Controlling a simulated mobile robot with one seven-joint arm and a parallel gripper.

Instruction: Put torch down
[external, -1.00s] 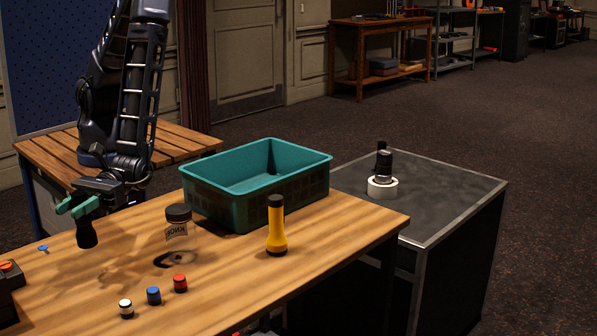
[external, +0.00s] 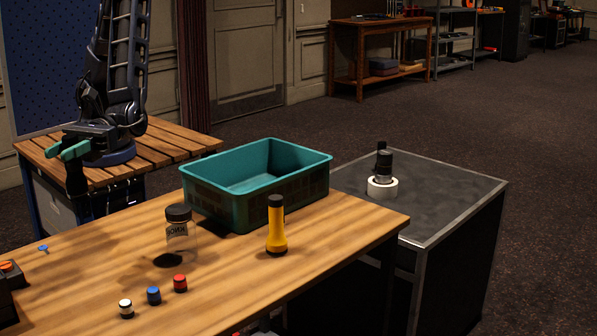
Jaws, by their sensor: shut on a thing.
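My gripper (external: 66,151), with teal fingers, is at the left of the external view, above the far left edge of the wooden desk (external: 230,290). It is shut on a slim black thing that looks like a torch (external: 76,180). This black torch hangs roughly upright below the fingers, clear of the desk top. A yellow torch (external: 277,232) with a black top stands upright on the desk, right of the middle, well away from my gripper.
A teal crate (external: 255,205) stands at the desk's back. Beside it is a clear jar (external: 180,235) with a black lid. White (external: 126,309), blue (external: 153,296) and red (external: 180,284) small pieces are in front. A grey cabinet (external: 440,205) bears a black object in a white ring (external: 383,188).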

